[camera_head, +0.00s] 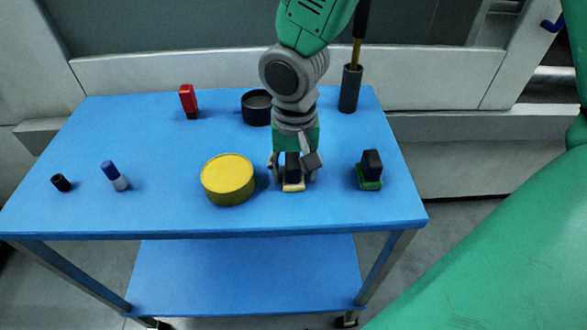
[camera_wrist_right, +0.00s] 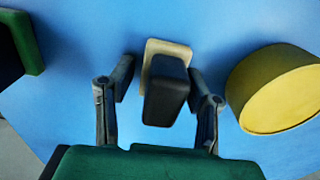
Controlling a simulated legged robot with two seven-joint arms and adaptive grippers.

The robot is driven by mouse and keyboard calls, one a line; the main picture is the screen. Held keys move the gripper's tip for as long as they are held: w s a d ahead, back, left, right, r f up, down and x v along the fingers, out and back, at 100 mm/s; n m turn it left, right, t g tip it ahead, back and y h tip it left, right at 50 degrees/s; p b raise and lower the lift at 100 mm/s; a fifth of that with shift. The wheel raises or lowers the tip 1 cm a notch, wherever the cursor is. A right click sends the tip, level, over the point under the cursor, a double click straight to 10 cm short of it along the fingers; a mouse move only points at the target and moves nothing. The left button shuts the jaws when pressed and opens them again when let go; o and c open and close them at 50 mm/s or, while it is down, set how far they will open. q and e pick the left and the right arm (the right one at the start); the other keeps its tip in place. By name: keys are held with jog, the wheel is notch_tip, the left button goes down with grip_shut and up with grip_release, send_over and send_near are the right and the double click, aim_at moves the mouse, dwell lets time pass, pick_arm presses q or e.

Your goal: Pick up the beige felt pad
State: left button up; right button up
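The beige felt pad (camera_head: 293,187) lies on the blue table under a dark upright block. In the right wrist view the pad (camera_wrist_right: 168,46) shows as a pale rim behind the dark block (camera_wrist_right: 167,92). My right gripper (camera_head: 294,174) points down over it in the head view. In the wrist view the right gripper (camera_wrist_right: 162,75) is open, with one finger on each side of the block. A small gap shows on the left; whether the right finger touches cannot be told. My left gripper is not in view.
A yellow round tin (camera_head: 228,180) stands close to the left on the blue table (camera_head: 150,215). A green pad (camera_head: 369,182) with a dark block is to the right. Behind are a black round container (camera_head: 257,108), a red object (camera_head: 188,101) and a dark cup (camera_head: 350,90).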

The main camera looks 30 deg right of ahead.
aim_at(293, 159)
jog(key=c, duration=0.6)
jog(key=shift+a, duration=0.1)
grip_shut()
notch_tip(293, 159, up, 10)
jog(key=shift+p, duration=1.2)
jog(key=o, duration=0.6)
grip_release()
jog(key=c, duration=0.4)
